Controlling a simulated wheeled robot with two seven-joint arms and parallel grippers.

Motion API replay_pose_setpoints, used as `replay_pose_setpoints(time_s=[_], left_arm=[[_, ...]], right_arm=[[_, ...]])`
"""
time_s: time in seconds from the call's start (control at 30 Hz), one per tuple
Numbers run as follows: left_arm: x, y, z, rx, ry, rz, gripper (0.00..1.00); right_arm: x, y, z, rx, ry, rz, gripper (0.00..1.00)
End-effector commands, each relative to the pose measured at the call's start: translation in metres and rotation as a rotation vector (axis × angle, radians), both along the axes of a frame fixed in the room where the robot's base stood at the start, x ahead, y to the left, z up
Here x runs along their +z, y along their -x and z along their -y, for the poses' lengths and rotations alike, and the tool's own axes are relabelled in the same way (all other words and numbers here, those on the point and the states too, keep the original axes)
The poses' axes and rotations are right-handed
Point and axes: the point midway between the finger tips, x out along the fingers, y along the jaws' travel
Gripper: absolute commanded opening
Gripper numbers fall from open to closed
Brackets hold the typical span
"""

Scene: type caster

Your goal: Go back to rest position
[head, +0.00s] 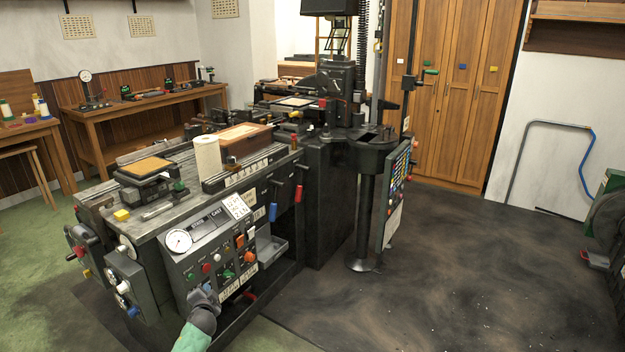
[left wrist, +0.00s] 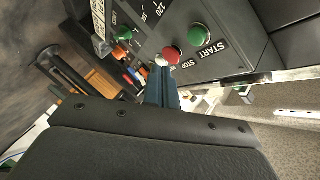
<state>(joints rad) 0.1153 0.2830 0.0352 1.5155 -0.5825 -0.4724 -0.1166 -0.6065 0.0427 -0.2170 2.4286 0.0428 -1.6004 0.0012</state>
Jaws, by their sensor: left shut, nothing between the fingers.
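My left gripper (head: 205,290) is shut and empty in front of the lower part of the type caster's control panel (head: 207,248). In the left wrist view its closed bluish fingers (left wrist: 163,88) point toward the panel's row of buttons. A red button (left wrist: 172,55), a green button (left wrist: 199,36) and a pale button (left wrist: 161,60) show there, with START and STOP lettering beside them. I cannot tell whether the fingertips touch the panel. My right gripper is not in view.
The type caster's bench (head: 150,225) fills the left and middle, with handwheels and levers on its front. A stand with a button board (head: 397,190) rises right of it. The dark floor (head: 450,270) to the right is open. Wooden cupboards (head: 455,95) stand behind.

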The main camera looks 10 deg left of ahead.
Motion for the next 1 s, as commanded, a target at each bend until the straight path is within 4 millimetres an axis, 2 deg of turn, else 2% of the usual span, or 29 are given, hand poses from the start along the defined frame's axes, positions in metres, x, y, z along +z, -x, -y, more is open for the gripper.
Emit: replay_pose_setpoints(time_s=[0.23, 0.37, 0.47, 0.57, 0.67, 0.8, 0.87, 1.0], left_arm=[[-0.019, 0.017, -0.017, 0.143, 0.079, -0.103, 0.00], [-0.006, 0.030, -0.016, 0.232, 0.165, -0.148, 0.00], [0.013, 0.040, -0.002, 0.284, 0.242, -0.177, 0.00], [0.039, 0.052, 0.027, 0.315, 0.337, -0.210, 0.00], [0.059, 0.080, 0.073, 0.325, 0.446, -0.271, 0.00], [0.065, 0.138, 0.139, 0.308, 0.568, -0.388, 0.00], [0.066, 0.165, 0.164, 0.293, 0.609, -0.438, 0.00], [0.066, 0.232, 0.220, 0.251, 0.690, -0.554, 0.00]], right_arm=[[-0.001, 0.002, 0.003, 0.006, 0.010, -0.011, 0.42], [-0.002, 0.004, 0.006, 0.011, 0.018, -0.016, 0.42], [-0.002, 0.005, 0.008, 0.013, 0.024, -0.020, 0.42], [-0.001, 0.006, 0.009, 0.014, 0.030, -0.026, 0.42], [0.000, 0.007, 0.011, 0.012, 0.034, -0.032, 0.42], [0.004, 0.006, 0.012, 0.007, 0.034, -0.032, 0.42], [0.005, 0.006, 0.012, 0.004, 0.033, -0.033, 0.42], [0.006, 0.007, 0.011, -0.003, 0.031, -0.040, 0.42]])
